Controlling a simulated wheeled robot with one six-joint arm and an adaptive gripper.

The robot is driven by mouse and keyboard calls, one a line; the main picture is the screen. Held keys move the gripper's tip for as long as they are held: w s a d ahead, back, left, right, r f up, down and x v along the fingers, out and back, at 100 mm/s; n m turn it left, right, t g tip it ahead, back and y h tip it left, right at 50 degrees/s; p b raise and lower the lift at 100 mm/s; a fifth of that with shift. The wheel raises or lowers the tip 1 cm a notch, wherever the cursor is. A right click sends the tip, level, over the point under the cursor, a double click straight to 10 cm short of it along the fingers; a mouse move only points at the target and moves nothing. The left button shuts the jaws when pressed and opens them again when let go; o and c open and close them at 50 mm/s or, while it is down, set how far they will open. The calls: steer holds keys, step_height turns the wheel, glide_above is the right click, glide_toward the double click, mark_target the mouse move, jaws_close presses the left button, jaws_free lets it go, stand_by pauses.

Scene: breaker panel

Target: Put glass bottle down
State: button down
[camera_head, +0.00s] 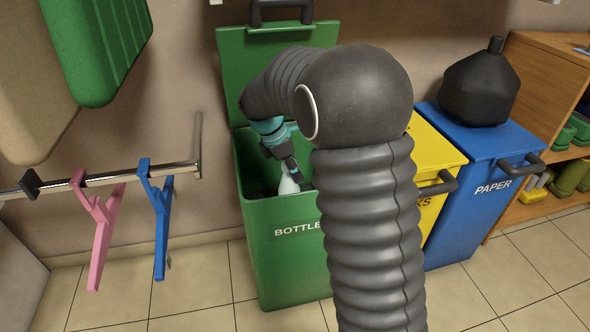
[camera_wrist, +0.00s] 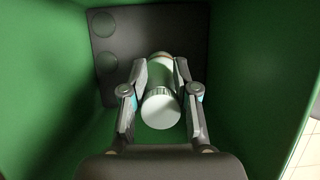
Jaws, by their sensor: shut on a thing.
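The glass bottle (camera_wrist: 160,108) is pale and whitish with a ribbed cap end towards the wrist camera. In the head view the bottle (camera_head: 288,185) is at the mouth of the green BOTTLES bin (camera_head: 285,255). My gripper (camera_wrist: 160,78) is shut on the bottle, with a finger on each side of it. The same gripper (camera_head: 291,170) points down into the bin in the head view. The bin's lid (camera_head: 235,75) stands open behind it. In the wrist view green bin walls (camera_wrist: 255,60) surround the gripper, with a dark panel at the bottom. The bottle's far end is hard to make out.
A yellow bin (camera_head: 435,150) and a blue PAPER bin (camera_head: 485,150) with a black bag (camera_head: 480,90) on it stand to the right. A wall rail (camera_head: 120,175) holds pink and blue hangers to the left. Tiled floor is clear in front.

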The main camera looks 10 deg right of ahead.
steer(key=shift+f, duration=0.6)
steer(key=c, duration=0.7)
jaws_free()
steer(key=shift+r, duration=0.5)
steer(key=p+v, duration=0.2)
steer(key=v, duration=0.9)
steer(key=s+d+r+m+t+y, duration=0.1)
steer(key=s+d+r+m, duration=0.1)
steer(key=s+r+m, duration=0.45)
steer(key=s+f+m+t+y, duration=0.1)
steer(key=s+m, duration=0.2)
steer(key=s, duration=0.4)
steer(key=s+d+f+m+t+y, duration=0.1)
steer(key=s+m, duration=0.3)
steer(key=s, duration=0.4)
steer(key=s+d+f+m+t+y, duration=0.1)
steer(key=s+m, duration=0.3)
steer(key=s, duration=0.4)
steer(key=shift+f+m+t, duration=0.25)
steer(key=shift+f+t, duration=0.5)
steer(key=shift+t, duration=0.05)
